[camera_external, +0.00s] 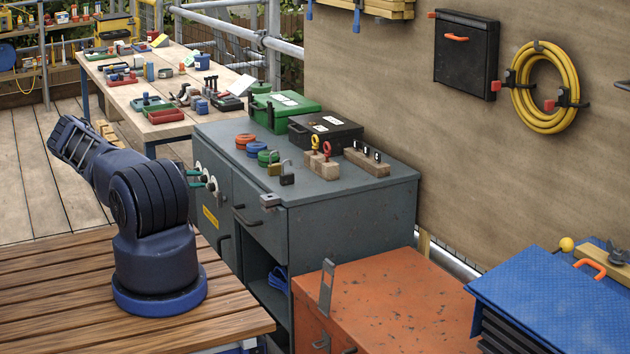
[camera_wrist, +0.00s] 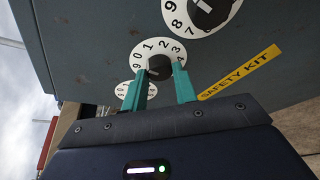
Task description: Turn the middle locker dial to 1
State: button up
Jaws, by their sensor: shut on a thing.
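The middle dial (camera_wrist: 164,45) is a white disc with black digits and a dark round knob in its centre. It is on the grey locker front, between two other dials in the wrist view. My gripper (camera_wrist: 160,72) has its two teal fingers on either side of this knob and is shut on it. The digits 0, 1, 2 and 3 show along the disc's upper edge; its lower part is hidden by the fingers. I cannot make out which digit the knob points to. In the external view my gripper (camera_external: 199,180) is at the locker front, largely hidden by my arm.
Another dial (camera_wrist: 175,10) is at the upper right, and a partly hidden one (camera_wrist: 121,88) is at the lower left. A yellow SAFETY KIT label (camera_wrist: 240,72) is right of the fingers. The grey locker (camera_external: 345,215) carries padlocks, coloured discs and cases on top.

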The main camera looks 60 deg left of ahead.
jog(key=shift+w+d+f+m+t+y, duration=0.15)
jog(key=shift+m+t+y, duration=0.3)
jog(key=shift+m, duration=0.8)
jog(key=shift+s+f+m+t+y, duration=0.15)
jog(key=shift+m+y, duration=0.5)
jog(key=shift+m, duration=0.6)
jog(key=shift+w+r, duration=0.1)
jog(key=o, duration=1)
jog(key=shift+c, duration=0.2)
jog(key=f+v, duration=0.1)
jog(key=v, duration=0.9)
jog(key=shift+s+r, duration=0.45)
jog(key=shift+d, duration=0.15)
